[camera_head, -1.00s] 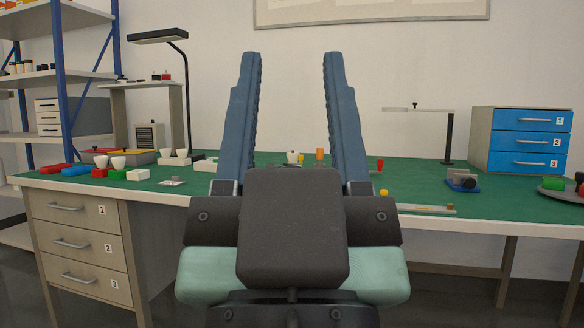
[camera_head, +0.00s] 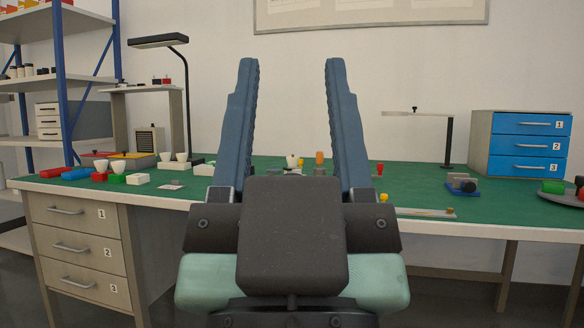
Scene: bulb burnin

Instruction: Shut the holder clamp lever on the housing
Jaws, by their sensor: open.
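My gripper (camera_head: 292,62) fills the middle of the view, its two blue fingers wide apart and pointing up and forward, with nothing between the tips. Behind it, between the fingers on the green bench top, are a small white rounded item (camera_head: 292,160), an orange cylinder (camera_head: 320,157) and small dark and grey pieces, partly hidden by my gripper body. I cannot make out a holder clamp lever or its housing for sure. A small grey and blue vise-like device (camera_head: 462,183) stands apart on the right of the bench.
The green bench (camera_head: 415,177) spans the view. White cups (camera_head: 118,168) on coloured blocks and a desk lamp (camera_head: 160,42) stand left. A blue drawer unit (camera_head: 528,145) and a round grey tray (camera_head: 566,198) are at right. A flat strip (camera_head: 425,212) lies near the front edge.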

